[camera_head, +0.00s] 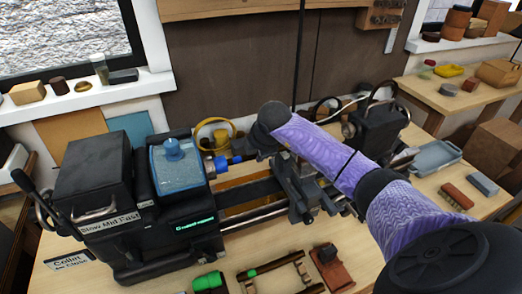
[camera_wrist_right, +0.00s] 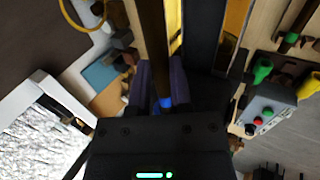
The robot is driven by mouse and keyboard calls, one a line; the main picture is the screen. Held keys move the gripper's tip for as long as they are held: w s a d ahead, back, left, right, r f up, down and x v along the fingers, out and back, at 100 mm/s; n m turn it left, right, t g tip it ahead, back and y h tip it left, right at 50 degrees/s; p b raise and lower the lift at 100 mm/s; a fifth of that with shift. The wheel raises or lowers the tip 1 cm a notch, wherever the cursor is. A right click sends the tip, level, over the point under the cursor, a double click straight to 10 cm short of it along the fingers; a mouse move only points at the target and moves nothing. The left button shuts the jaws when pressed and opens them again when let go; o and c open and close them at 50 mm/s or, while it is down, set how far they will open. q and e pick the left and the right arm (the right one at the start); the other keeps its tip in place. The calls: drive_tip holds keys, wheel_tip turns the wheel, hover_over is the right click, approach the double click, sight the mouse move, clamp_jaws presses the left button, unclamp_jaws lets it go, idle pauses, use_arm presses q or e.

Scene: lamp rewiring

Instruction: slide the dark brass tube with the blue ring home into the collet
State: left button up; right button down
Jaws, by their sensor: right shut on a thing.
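The dark brass tube (camera_wrist_right: 152,35) runs between the fingers of my right gripper (camera_wrist_right: 160,85) in the right wrist view. Its blue ring (camera_wrist_right: 166,103) shows close to the gripper's palm. The right gripper is shut on the tube. I cannot tell how deep the tube sits in the collet. My left gripper is not in view.
The black headstock (camera_head: 95,175) with its blue-topped cover (camera_head: 178,172) stands at left on the bench. A green part (camera_head: 209,281), a wooden frame (camera_head: 275,275) and a red-brown block (camera_head: 332,268) lie in front. A grey tray (camera_head: 436,156) sits at right.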

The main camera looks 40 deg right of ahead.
drive_tip(key=shift+w+a, duration=0.15)
drive_tip(key=shift+a, duration=0.4)
drive_tip(key=shift+c, duration=2.3)
unclamp_jaws()
drive_tip(key=v, duration=1)
